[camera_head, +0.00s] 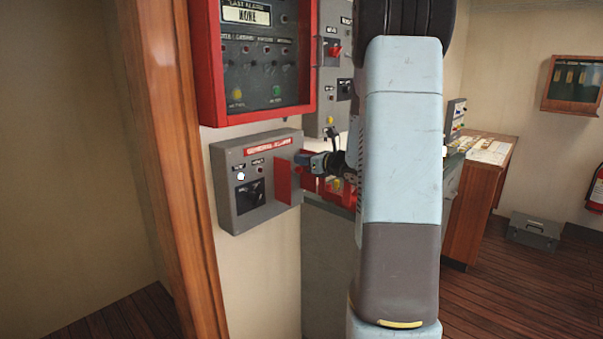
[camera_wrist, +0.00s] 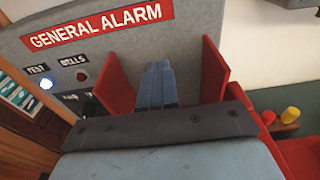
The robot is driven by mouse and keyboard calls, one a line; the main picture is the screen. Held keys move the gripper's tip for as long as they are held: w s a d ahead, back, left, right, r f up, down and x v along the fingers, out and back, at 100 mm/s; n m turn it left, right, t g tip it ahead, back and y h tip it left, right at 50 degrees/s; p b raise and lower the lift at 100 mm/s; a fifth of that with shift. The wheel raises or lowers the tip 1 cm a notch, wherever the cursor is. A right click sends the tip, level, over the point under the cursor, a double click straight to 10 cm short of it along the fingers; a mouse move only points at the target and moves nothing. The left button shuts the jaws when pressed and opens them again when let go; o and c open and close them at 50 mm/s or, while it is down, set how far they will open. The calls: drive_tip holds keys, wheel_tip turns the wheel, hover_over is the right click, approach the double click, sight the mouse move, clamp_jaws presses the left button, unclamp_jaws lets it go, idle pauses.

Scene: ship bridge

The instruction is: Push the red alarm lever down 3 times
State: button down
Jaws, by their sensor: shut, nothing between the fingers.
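The grey general alarm box (camera_head: 228,160) is mounted on the wall, with a red "GENERAL ALARM" label (camera_wrist: 97,24) at its top. Two red side plates stand out from its right part, the left one (camera_wrist: 114,85) and the right one (camera_wrist: 214,70). My gripper (camera_wrist: 158,70) is shut and empty, its blue fingertips between these plates and close to the box face. In the head view my gripper (camera_head: 318,162) is at the box's right side. I cannot make out the red alarm lever; my gripper and the left plate (camera_head: 284,181) may hide it.
A lit white lamp (camera_head: 240,176) and a black switch (camera_head: 250,195) are on the box's left part. A red-framed alarm panel (camera_head: 208,80) hangs above. A grey switch panel (camera_head: 333,95) is to its right. A counter with red and yellow buttons (camera_wrist: 290,114) lies at right.

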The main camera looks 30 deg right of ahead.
drive_tip(key=f+v, duration=0.1)
drive_tip(key=v, duration=0.6)
drive_tip(key=shift+s+d+r, duration=0.2)
drive_tip(key=shift+s+r, duration=0.2)
drive_tip(key=shift+r, duration=0.1)
idle(1.0)
drive_tip(key=s+a+r+n+g+y, duration=0.15)
drive_tip(key=s+a+n+g, duration=0.25)
drive_tip(key=s+a+n, duration=0.5)
drive_tip(key=s+a+r+n+g+y, duration=0.1)
drive_tip(key=s+a+n+g+y, duration=0.3)
drive_tip(key=a, duration=0.9)
drive_tip(key=s+n+g+h, duration=0.2)
drive_tip(key=s+n+h, duration=0.9)
drive_tip(key=s+n, duration=0.5)
drive_tip(key=n, duration=0.3)
drive_tip(key=shift+s+a+r, duration=0.15)
drive_tip(key=shift+s+a, duration=0.1)
drive_tip(key=shift+s, duration=0.1)
